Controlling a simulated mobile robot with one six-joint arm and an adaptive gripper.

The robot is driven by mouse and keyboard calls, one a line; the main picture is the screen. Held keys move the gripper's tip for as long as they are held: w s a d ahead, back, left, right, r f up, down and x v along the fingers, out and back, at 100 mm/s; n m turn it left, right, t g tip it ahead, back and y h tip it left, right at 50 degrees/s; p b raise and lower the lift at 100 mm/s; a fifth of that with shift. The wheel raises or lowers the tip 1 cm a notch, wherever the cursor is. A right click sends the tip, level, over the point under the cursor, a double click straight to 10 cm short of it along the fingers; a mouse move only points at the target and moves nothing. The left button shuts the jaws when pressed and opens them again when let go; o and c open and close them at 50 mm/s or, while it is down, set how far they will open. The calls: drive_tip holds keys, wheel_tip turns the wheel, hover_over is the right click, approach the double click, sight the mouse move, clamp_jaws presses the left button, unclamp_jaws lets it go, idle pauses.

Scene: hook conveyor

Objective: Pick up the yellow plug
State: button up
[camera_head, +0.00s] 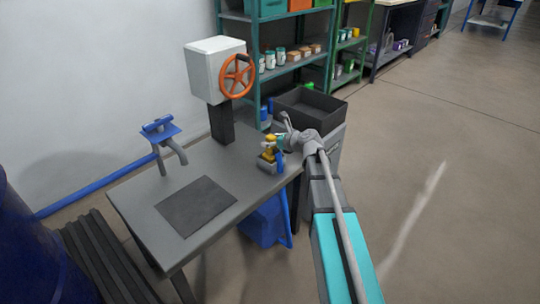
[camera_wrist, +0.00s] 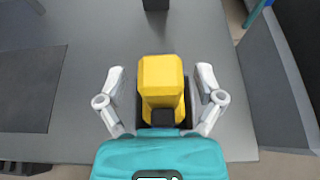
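The yellow plug (camera_wrist: 161,80) stands in the middle of the wrist view, with a dark part partly visible behind and beside it. In the head view the yellow plug (camera_head: 268,155) is small, near the right edge of the grey table. My gripper (camera_wrist: 161,75) is open, with one pale finger on each side of the plug and a visible gap on both sides. The gripper (camera_head: 275,147) is small and partly hidden behind my own arm in the head view. I cannot tell how deep the fingers reach along the plug.
The grey table (camera_head: 225,160) bears a dark mat (camera_head: 196,206), a blue-topped stand (camera_head: 160,130) and a white box with an orange wheel (camera_head: 237,76). A black bin (camera_head: 310,103) is beyond my arm. Shelves (camera_head: 290,75) stand behind. Floor at right is clear.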

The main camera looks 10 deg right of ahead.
clamp_jaws()
drive_tip(key=shift+r, duration=0.15)
idle(0.4)
wheel_tip(320, 180, up, 3)
drive_tip(key=p, duration=0.3)
drive_tip(key=w+a+r+p+v, duration=0.1)
drive_tip(key=r+p+v, duration=0.2)
drive_tip(key=p+v, duration=0.7)
drive_tip(key=shift+v, duration=3.45)
